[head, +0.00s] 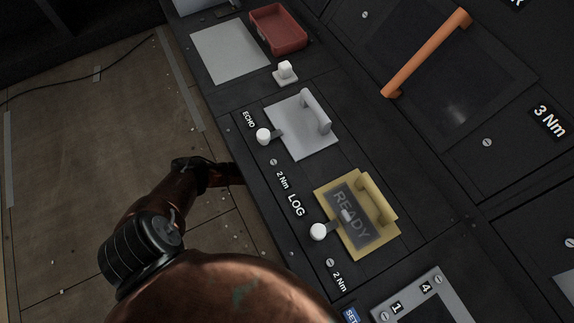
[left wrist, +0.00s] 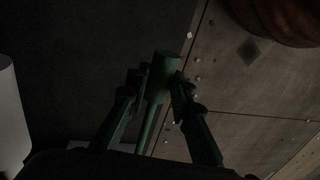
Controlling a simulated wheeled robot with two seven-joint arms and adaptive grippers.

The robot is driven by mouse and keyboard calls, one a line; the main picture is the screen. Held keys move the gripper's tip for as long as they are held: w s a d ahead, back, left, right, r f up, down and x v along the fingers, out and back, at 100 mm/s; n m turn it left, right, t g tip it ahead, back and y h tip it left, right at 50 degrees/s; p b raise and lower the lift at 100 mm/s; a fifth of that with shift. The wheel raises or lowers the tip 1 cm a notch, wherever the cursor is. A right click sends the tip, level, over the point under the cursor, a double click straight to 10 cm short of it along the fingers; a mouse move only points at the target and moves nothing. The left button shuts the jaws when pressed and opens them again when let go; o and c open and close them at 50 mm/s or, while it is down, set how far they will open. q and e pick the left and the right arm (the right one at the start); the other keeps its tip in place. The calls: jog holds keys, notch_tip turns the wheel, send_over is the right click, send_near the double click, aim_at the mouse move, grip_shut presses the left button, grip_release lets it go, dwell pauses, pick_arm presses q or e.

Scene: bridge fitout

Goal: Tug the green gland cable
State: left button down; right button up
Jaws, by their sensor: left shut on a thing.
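The green gland cable (left wrist: 166,64) shows in the left wrist view as a dark green cylinder with a wider end at the top and a thinner stem below. My left gripper (left wrist: 158,88) is shut on it, with one finger on each side. In the head view my left arm comes up from the bottom and its far end passes behind the console's left edge, so the gripper and cable are hidden there. My right gripper is in neither view.
The dark console (head: 290,230) carries a grey handled plate (head: 300,142), a yellow handled plate marked READY (head: 377,243), white knobs, a red tray (head: 278,30) and an orange bar (head: 428,52). Brown floor (head: 80,180) with scattered bits lies left. A white rounded thing (left wrist: 12,115) stands at the wrist view's left.

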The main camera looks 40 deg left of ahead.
pick_arm(q)
jog(key=shift+d, duration=0.2)
dwell(0.6)
jog(key=c, duration=1.5)
grip_release()
jog(key=shift+a, duration=0.15)
jog(key=shift+c, duration=0.2)
jog(key=shift+r, duration=0.1)
notch_tip(320, 180, up, 7)
jog(key=w+p, duration=0.1)
jog(key=p, duration=0.2)
jog(key=shift+w+p, duration=0.15)
jog(key=shift+p, duration=0.2)
jog(key=shift+f, duration=0.2)
jog(key=shift+r, duration=0.1)
